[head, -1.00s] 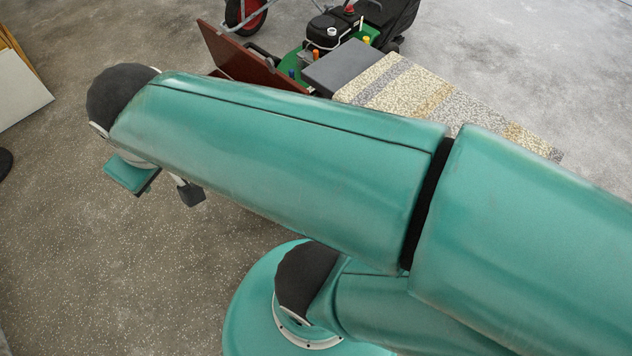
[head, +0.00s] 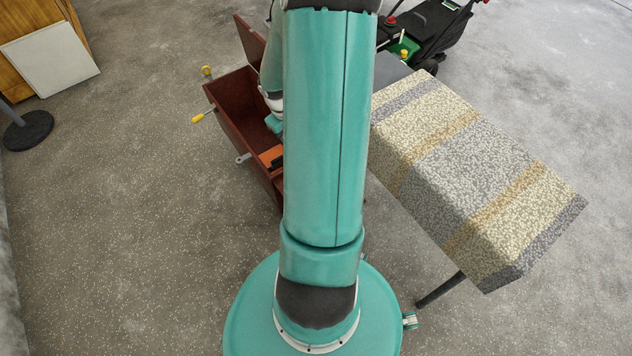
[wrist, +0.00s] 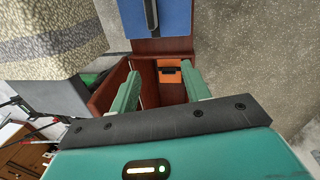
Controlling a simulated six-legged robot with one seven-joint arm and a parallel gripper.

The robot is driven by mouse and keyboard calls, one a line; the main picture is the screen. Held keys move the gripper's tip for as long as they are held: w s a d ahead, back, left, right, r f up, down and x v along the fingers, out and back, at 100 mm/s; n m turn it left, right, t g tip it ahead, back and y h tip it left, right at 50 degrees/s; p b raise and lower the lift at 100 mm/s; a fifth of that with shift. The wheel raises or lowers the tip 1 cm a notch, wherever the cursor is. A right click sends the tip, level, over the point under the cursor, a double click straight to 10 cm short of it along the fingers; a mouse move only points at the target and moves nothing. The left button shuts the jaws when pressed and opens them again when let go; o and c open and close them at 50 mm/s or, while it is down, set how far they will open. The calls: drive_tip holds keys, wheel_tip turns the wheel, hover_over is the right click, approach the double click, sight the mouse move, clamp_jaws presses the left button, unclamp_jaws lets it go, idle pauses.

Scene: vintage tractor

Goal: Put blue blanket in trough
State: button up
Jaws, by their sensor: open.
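No thing is clearly a blue blanket or a trough. A flat blue surface (wrist: 160,18) with a dark bar on it shows at the top of the wrist view; I cannot tell whether it is the blanket. An open reddish-brown wooden box (head: 236,128) stands on the floor left of my arm, its lid (head: 250,38) raised. An orange thing (head: 270,158) lies in it, also seen between my fingers in the wrist view (wrist: 169,77). My gripper (wrist: 162,80) is open and empty, over the box. In the head view my arm hides most of it.
A bench or table (head: 480,170) covered in speckled beige and grey stripes stands right of my arm. A green and black machine (head: 415,45) is behind it. A pale board (head: 50,58) leans on a wooden cabinet at far left.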

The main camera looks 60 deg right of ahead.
drive_tip(key=shift+m+t+y, duration=0.5)
drive_tip(key=shift+m+y, duration=0.2)
drive_tip(key=shift+y, duration=0.2)
drive_tip(key=s+d+f, duration=0.1)
drive_tip(key=s+f, duration=0.1)
drive_tip(key=f, duration=0.4)
drive_tip(key=s+d+f, duration=0.1)
drive_tip(key=s+f, duration=0.1)
drive_tip(key=f, duration=0.5)
drive_tip(key=s+d+f, duration=0.2)
drive_tip(key=s+f, duration=0.1)
drive_tip(key=f, duration=0.3)
drive_tip(key=shift+f, duration=3.3)
clamp_jaws()
